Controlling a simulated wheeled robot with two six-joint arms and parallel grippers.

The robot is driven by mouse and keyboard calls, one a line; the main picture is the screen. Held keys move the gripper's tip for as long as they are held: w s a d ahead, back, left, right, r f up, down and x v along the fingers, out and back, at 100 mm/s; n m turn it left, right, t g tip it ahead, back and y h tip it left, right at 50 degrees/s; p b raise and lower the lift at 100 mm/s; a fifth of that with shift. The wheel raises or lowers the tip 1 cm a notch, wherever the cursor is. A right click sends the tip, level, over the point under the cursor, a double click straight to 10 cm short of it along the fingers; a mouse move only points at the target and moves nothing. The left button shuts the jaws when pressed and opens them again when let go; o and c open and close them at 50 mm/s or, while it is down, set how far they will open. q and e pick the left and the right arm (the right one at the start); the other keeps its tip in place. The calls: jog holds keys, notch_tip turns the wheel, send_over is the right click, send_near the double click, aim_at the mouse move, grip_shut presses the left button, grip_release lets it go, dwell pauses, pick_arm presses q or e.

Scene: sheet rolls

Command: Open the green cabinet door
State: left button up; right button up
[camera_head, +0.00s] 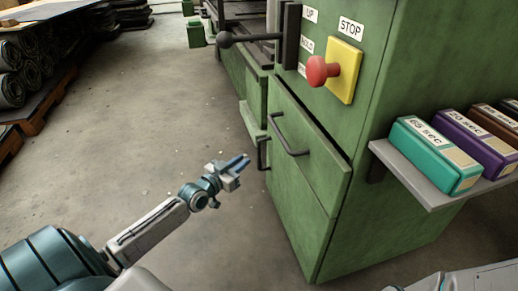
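The green cabinet (390,200) stands right of centre. Its front has a green panel (318,165) with a dark bar handle (287,138); a dark gap shows along the panel's upper edge. A second dark handle (262,153) sits lower left, at the cabinet's left side. I cannot tell for sure which panel is the door. My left gripper (240,163) is in front of the cabinet, a little left of the lower handle and apart from it. Its fingers are too small to tell whether they are open. My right gripper is out of view.
A red knob (318,71) on a yellow STOP plate (344,70) and a black lever (250,38) are above. A grey shelf (430,190) with labelled boxes juts out right. Dark rolls (20,80) lie left. The floor (140,120) between is clear.

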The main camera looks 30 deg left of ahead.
pick_arm(q)
jog(key=shift+w+d+b, duration=0.2)
jog(key=shift+w+b, duration=0.65)
jog(key=shift+w, duration=0.75)
jog(key=shift+w+d+b, duration=0.2)
jog(key=shift+w+b, duration=0.65)
jog(key=shift+w, duration=0.8)
jog(key=shift+w+d+b, duration=0.2)
jog(key=shift+w+b, duration=0.65)
jog(key=shift+w, duration=0.75)
jog(key=shift+c, duration=0.5)
grip_shut()
